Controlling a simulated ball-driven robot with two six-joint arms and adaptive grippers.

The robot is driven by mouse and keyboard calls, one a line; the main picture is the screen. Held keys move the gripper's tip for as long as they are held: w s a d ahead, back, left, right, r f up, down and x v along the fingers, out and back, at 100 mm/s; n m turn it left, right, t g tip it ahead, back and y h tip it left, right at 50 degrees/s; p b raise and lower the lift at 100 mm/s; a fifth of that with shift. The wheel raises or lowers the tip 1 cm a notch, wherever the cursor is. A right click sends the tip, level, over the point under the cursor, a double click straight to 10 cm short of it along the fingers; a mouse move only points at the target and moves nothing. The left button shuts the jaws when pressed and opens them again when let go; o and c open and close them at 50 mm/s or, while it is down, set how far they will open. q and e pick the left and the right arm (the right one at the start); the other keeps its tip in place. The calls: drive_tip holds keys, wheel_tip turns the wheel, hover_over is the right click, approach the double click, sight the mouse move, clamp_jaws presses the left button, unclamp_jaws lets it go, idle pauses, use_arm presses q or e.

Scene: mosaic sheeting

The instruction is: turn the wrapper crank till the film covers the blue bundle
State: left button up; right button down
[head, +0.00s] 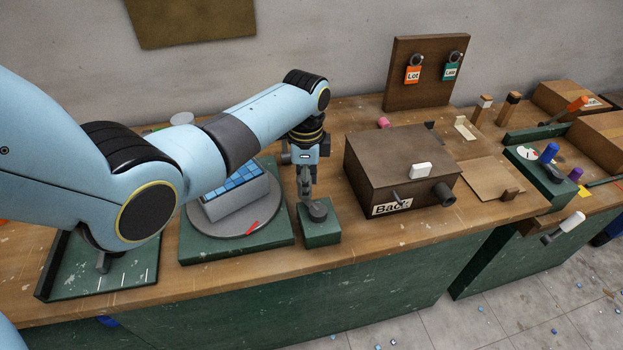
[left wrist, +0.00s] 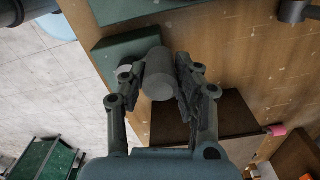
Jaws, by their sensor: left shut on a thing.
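The blue bundle (head: 240,185) sits tilted in the picture on a round grey turntable (head: 215,222) over a green base (head: 195,250). Its top shows blue tiles and its front side looks pale grey; I cannot tell film from bundle there. A red mark (head: 253,229) lies on the turntable's front rim. Right of it, a small green block (head: 321,236) carries the dark crank knob (head: 318,211). My left gripper (head: 307,192) points down and is shut on this knob, a grey cylinder (left wrist: 159,76) between its fingers in the left wrist view. My arm hides the turntable's left part.
A brown box (head: 400,165) marked "Back" stands right of the crank. A board (head: 425,75) with two tags stands behind it. A green tray (head: 115,268) lies at the left. The bench front edge runs close before the crank.

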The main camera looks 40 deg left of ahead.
use_arm(q)
drive_tip(key=o, duration=1.1)
drive_tip(key=shift+w, duration=0.15)
drive_tip(key=shift+r, duration=0.1)
wheel_tip(320, 180, up, 12)
drive_tip(key=shift+f, duration=0.2)
